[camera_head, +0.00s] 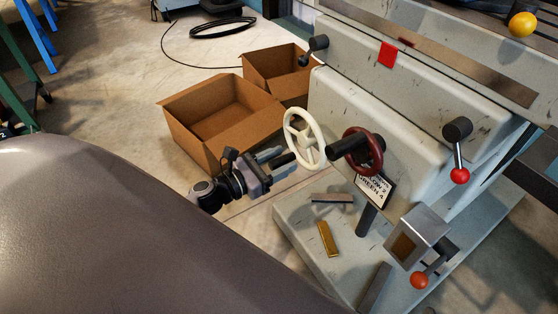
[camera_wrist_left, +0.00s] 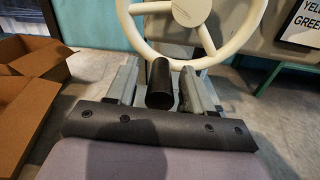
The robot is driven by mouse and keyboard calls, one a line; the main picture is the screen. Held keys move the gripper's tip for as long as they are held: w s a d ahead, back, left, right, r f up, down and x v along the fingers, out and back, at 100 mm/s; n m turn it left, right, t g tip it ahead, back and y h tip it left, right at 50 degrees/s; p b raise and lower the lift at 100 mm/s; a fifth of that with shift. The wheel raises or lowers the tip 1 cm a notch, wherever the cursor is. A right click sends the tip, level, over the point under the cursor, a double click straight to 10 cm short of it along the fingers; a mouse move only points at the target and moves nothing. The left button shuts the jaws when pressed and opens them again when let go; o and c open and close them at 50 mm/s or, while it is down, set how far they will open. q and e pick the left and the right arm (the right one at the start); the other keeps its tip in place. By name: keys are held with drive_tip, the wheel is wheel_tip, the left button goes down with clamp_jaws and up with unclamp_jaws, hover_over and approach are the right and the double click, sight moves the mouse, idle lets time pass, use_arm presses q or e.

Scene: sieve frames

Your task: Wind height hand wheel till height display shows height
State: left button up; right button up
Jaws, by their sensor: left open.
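A cream hand wheel (camera_head: 303,138) stands on the side of the grey machine, with a black handle knob on its rim. The wheel fills the top of the left wrist view (camera_wrist_left: 225,45). My left gripper (camera_head: 281,161) is open at the wheel's lower left. Its fingers lie either side of the black handle (camera_wrist_left: 160,85), which points toward my palm; I cannot tell whether they touch it. A dark red hand wheel (camera_head: 373,160) sits to the right. I cannot make out which wheel is for height, nor any height display. My right gripper is not in view.
Red-knobbed levers (camera_head: 459,175) stick out at right. Loose bars, one brass (camera_head: 327,238), lie on the machine base. Cardboard boxes (camera_head: 218,112) stand on the floor behind my gripper.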

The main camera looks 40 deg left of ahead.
use_arm(q)
clamp_jaws()
